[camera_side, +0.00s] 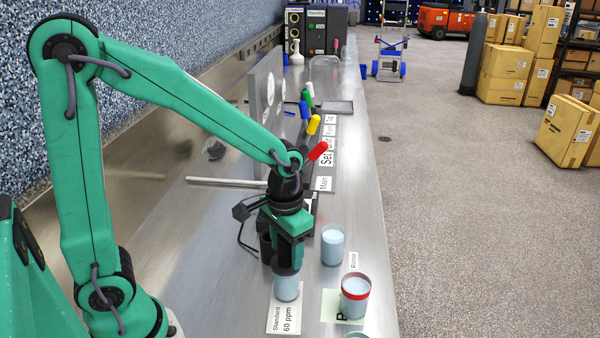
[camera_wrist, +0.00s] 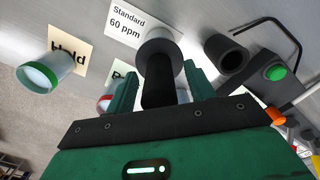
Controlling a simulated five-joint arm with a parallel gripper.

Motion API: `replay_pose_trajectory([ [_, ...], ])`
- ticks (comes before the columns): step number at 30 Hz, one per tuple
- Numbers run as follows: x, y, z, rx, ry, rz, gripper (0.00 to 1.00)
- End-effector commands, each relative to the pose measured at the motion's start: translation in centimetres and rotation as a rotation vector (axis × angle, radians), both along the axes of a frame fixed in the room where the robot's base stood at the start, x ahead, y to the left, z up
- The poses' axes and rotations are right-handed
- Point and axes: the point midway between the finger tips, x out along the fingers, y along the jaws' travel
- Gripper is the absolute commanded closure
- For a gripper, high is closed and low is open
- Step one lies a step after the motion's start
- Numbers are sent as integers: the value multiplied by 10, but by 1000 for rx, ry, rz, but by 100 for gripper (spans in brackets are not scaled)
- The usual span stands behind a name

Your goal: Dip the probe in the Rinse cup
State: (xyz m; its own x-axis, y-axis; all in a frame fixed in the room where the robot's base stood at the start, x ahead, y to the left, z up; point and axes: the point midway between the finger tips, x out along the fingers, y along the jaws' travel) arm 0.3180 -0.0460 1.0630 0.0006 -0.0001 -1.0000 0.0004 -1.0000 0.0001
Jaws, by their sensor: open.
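My gripper (camera_side: 287,258) points down over the cup on the "Standard 60 ppm" card (camera_side: 285,318). In the wrist view its green fingers (camera_wrist: 158,88) are apart, with the dark probe (camera_wrist: 158,78) between them; contact is not clear. The probe's lower end is over or in the Standard cup (camera_side: 287,290); I cannot tell how deep. A clear cup of bluish liquid (camera_side: 332,246) stands to the right, next to the small "Rinse" label (camera_side: 353,261).
A red-rimmed cup (camera_side: 355,299) stands on a green card nearer the camera. Another cup (camera_wrist: 45,74) stands by a "Hold" card (camera_wrist: 82,47). An empty-looking black tube (camera_wrist: 228,54) stands beside a green-button box (camera_wrist: 272,75). Coloured-capped items (camera_side: 314,124) line the bench behind.

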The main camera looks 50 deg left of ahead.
Motion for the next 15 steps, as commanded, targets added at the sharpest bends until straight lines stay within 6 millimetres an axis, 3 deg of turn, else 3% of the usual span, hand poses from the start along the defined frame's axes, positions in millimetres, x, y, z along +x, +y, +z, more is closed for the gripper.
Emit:
replay_pose_trajectory([
  [5,0,0,0,0,0,0,46],
  [12,0,0,0,0,0,0,94],
  [15,0,0,0,0,0,0,99],
])
